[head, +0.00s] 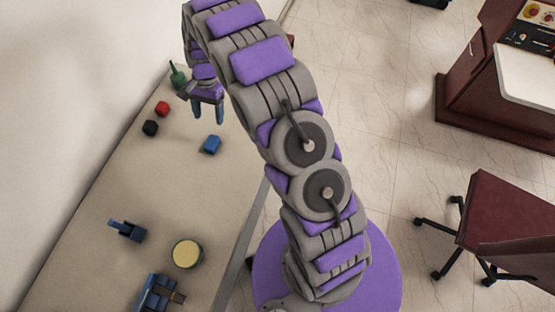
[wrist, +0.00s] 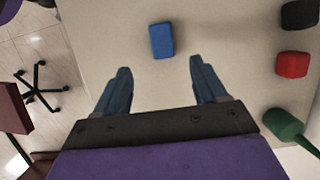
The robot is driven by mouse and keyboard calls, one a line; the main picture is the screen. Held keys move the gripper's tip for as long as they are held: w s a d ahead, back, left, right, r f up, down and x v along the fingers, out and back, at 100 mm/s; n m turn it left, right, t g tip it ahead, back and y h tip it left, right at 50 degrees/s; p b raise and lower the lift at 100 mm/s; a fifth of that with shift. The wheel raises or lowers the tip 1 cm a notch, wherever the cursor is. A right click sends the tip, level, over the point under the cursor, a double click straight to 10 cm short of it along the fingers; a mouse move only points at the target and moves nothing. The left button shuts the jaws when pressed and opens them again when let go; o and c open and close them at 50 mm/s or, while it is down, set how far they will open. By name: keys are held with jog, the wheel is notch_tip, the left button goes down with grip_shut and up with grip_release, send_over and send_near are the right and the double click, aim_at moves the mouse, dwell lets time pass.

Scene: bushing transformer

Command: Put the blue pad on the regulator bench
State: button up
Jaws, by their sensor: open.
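The blue pad (head: 211,145) is a small blue block lying on the beige bench top (head: 185,190), in the head view near the bench's right edge. In the wrist view the blue pad (wrist: 161,40) lies beyond my fingertips, roughly centred between them. My gripper (head: 206,108) hangs over the bench, above the pad in the head picture. Its two blue fingers stand apart in the wrist view (wrist: 158,78), with nothing between them. I cannot tell which surface is the regulator bench.
A red block (head: 162,108), a black block (head: 150,128) and a green bottle-like object (head: 178,75) are near the wall. A yellow-topped disc (head: 187,253), a blue clamp-like tool (head: 127,230) and a blue device (head: 160,293) are at the near end. A chair (head: 508,225) and a dark red console (head: 490,80) stand right.

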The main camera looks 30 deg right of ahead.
jog(key=s+d+r+n+h, duration=0.1)
jog(key=s+d+r+n, duration=0.1)
jog(key=s+r, duration=0.65)
jog(key=s+d+r+n, duration=0.2)
jog(key=s+d+r, duration=0.1)
jog(key=s+r, duration=0.55)
jog(key=s+d+r+n, duration=0.1)
jog(key=s+n, duration=0.1)
jog(key=s, duration=0.9)
jog(key=s+d+r+n+h, duration=0.1)
jog(key=s+d+n, duration=0.1)
jog(key=s, duration=0.9)
jog(key=shift+s+d+r+n+t, duration=0.15)
jog(key=shift+s+r+n+t, duration=0.15)
jog(key=shift+s+n+t, duration=0.15)
jog(key=shift+w, duration=0.1)
notch_tip(320, 180, down, 6)
jog(key=b, duration=0.6)
jog(key=shift+f, duration=0.2)
jog(key=shift+c, duration=0.5)
